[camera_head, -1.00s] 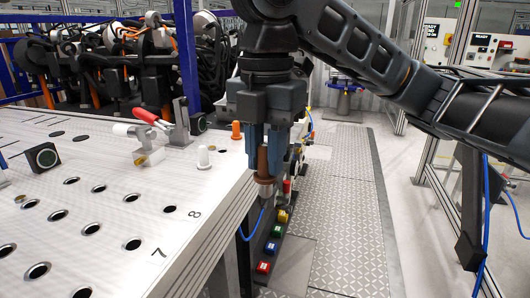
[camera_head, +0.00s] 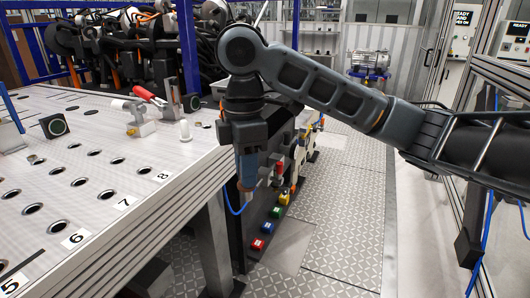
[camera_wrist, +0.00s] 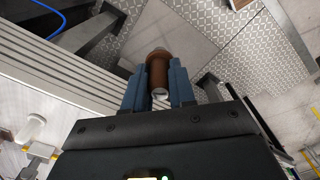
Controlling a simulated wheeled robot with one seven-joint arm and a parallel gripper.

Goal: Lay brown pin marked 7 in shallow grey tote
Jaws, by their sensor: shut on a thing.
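My gripper (camera_head: 247,180) is shut on the brown pin (camera_wrist: 158,74), whose brown body and pale end show between the blue fingers in the wrist view. In the head view the gripper points down just off the right edge of the perforated table, and the pin (camera_head: 248,196) is mostly hidden by the fingers. I cannot make out a mark on the pin.
The perforated table (camera_head: 60,228) fills the left, with holes numbered along its edge. A red-handled clamp (camera_head: 152,98) and a white pin (camera_head: 184,130) stand on it. Several coloured blocks (camera_head: 266,228) line the low dark ledge. Open floor (camera_head: 340,215) lies to the right.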

